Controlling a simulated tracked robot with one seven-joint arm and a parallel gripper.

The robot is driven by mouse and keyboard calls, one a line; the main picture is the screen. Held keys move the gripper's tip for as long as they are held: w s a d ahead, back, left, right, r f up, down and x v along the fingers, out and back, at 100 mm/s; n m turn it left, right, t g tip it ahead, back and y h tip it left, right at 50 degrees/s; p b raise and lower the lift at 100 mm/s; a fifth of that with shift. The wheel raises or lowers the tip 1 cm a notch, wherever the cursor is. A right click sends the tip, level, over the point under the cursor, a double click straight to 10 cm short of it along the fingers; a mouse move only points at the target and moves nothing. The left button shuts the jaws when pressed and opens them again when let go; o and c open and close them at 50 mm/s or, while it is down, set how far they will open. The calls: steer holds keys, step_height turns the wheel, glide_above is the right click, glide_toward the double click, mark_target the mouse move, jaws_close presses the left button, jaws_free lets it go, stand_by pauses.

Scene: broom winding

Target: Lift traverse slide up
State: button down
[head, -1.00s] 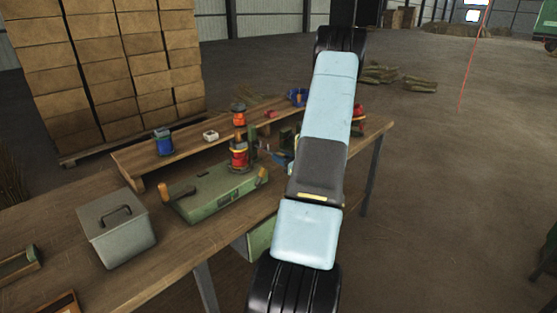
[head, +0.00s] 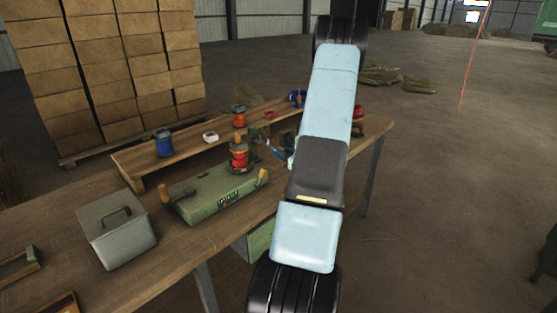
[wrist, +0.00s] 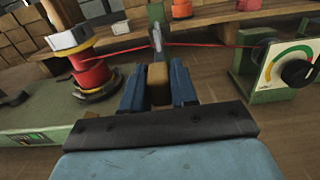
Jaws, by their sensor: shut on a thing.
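My gripper (wrist: 158,90) is shut on the tan block of the traverse slide (wrist: 159,88), with a blue finger on each side. A grey metal guide stands up from the block. Red wire runs from the red spool (wrist: 90,75) at left, past the guide, to the dial unit (wrist: 285,68) at right. In the head view, the spool (head: 240,158) sits at the back of the green winding machine (head: 220,195). My gripper (head: 283,154) shows there only as a small blue-grey part beside my arm. My arm hides most of the slide.
The machine stands on a wooden bench with a raised back shelf (head: 185,150). A blue spool (head: 163,143) and a white box (head: 211,137) are on the shelf. A grey lidded box (head: 116,230) stands at the left. Open floor lies right of the bench.

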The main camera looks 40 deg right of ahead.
steer(key=shift+r, duration=0.35)
steer(key=c, duration=1)
jaws_free()
steer(key=shift+o, duration=0.2)
steer(key=s+d, duration=0.1)
steer(key=s, duration=1.2)
steer(key=shift+s, duration=0.4)
